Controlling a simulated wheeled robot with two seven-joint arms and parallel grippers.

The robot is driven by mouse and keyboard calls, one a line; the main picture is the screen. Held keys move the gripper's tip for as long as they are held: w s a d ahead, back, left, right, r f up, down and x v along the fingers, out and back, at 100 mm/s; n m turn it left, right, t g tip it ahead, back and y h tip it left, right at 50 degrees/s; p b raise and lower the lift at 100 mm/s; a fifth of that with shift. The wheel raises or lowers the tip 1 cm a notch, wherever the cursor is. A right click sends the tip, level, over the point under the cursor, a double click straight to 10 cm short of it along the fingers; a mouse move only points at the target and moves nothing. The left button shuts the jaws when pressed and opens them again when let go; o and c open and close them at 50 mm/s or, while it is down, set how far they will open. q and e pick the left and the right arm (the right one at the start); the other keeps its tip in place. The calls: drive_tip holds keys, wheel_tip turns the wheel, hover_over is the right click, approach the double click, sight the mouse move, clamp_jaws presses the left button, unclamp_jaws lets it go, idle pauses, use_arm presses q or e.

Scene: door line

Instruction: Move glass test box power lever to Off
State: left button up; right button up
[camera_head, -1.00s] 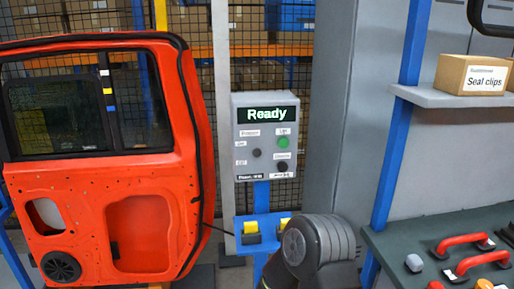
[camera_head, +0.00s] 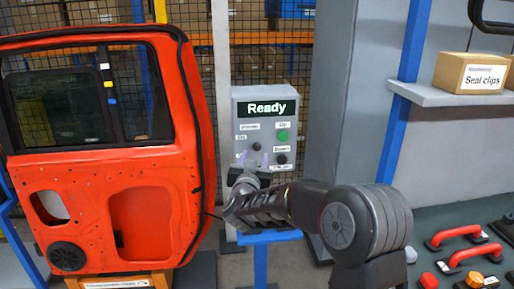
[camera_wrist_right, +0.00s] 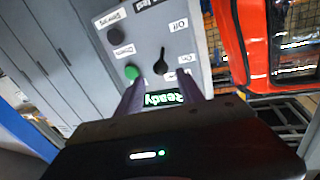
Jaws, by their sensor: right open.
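The grey glass test box (camera_head: 285,112) stands on a blue post and its screen reads "Ready". In the right wrist view the box face (camera_wrist_right: 148,45) appears turned over, with a black power lever (camera_wrist_right: 160,64) beside the "Off" label (camera_wrist_right: 178,26) and a second label that seems to read "On". The lever's narrow end points roughly up in that view; I cannot tell its exact setting. My right gripper (camera_head: 251,161) is open and empty, in front of the lower box face. Its fingers (camera_wrist_right: 161,92) straddle the screen in the wrist view, apart from the lever. My left gripper is out of view.
A green button (camera_head: 283,135) and a black knob (camera_head: 282,159) sit on the right of the box. An orange-red car door (camera_head: 165,170) stands at left. A shelf with a "Seal clips" carton (camera_head: 472,74) and a bench with red handles (camera_head: 455,237) are at right.

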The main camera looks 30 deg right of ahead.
sight(257, 149)
drive_tip(key=p+x, duration=0.2)
drive_tip(key=x, duration=0.4)
drive_tip(key=shift+w+d, duration=0.2)
drive_tip(key=shift+w+d+f, duration=0.1)
drive_tip(key=shift+w+d, duration=0.2)
drive_tip(key=shift+w, duration=0.25)
clamp_jaws()
idle(0.9)
